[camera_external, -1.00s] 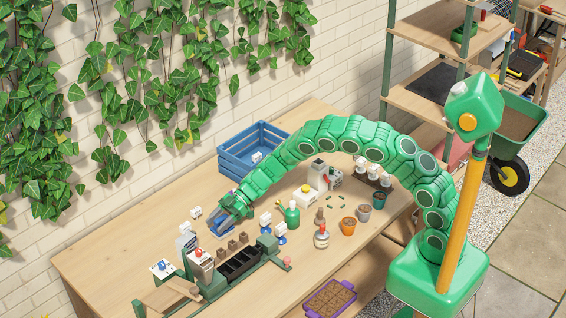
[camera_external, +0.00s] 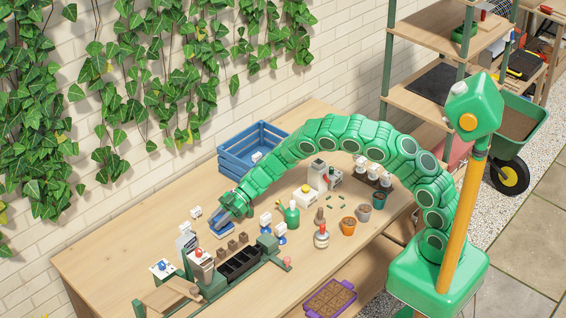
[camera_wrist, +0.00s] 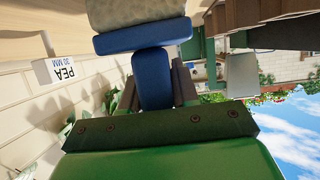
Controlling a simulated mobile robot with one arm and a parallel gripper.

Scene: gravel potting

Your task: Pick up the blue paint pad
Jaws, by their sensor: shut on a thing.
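The blue paint pad (camera_wrist: 143,40) shows in the wrist view as a wide blue plate with a blue handle and a rough grey face at the picture's top edge. My gripper (camera_wrist: 153,78) is shut on the handle, with one dark finger on each side. In the external view, the blue pad (camera_external: 223,231) is small at the end of my gripper (camera_external: 225,217), low over the left part of the wooden table. The fingers partly hide it. I cannot tell whether its underside touches the table.
A blue slatted crate (camera_external: 253,148) stands behind my arm. A dark trough (camera_external: 240,265) and small brown blocks are close in front of the gripper. A grey-white container (camera_external: 187,240) stands left of it. Bottles and pots (camera_external: 348,226) stand to the right.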

